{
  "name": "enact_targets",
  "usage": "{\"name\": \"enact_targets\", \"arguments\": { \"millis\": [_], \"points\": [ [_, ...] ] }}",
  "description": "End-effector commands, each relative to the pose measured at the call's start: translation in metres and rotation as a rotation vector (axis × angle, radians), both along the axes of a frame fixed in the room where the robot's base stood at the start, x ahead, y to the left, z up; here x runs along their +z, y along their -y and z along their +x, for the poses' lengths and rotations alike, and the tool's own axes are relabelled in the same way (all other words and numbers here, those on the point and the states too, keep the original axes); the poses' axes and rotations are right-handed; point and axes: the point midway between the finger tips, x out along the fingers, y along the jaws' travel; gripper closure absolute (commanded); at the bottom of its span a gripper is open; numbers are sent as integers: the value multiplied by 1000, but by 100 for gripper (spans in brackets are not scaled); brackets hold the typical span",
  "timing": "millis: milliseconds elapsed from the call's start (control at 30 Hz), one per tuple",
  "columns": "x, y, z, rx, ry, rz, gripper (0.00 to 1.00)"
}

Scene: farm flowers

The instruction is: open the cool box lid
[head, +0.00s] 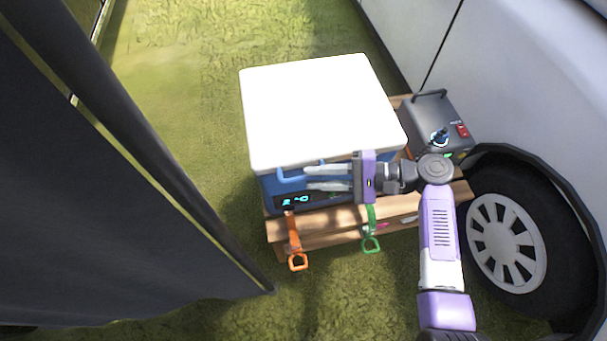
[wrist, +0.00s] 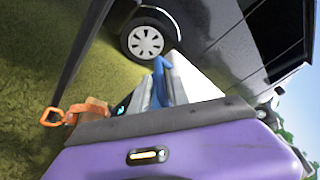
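The cool box has a white lid (head: 315,105) and a blue body (head: 268,190) with a small lit display on its front. The lid lies flat and closed. A blue handle (head: 290,174) juts from the front just under the lid's edge. My gripper (head: 308,178) is at the box's front, its two silver fingers pointing left and spread apart, one above the other, beside the handle. In the wrist view, the white lid (wrist: 195,82) and a blue part (wrist: 162,78) lie just beyond my gripper. Whether the fingers touch the handle is unclear.
The box stands on a wooden pallet (head: 325,222) with an orange strap (head: 295,245) and a green strap (head: 370,228) hanging in front. A grey power unit (head: 435,120) is right of the box. A white vehicle and its wheel (head: 507,240) bound the right; a dark panel (head: 90,190) bounds the left.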

Motion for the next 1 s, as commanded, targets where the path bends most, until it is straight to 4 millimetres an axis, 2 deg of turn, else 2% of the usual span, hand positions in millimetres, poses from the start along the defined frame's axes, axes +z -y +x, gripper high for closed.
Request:
{"name": "enact_targets", "arguments": {
  "millis": [100,233,567,600,700,1000],
  "points": [
    [-5,-17,0,2,-1,0,78],
    [-7,-29,0,2,0,0,78],
    [-8,-34,1,-1,0,0,78],
    [-8,-34,1,-1,0,0,80],
    [-8,-33,1,-1,0,0,100],
    [-8,-33,1,-1,0,-1,100]
  ]
}}
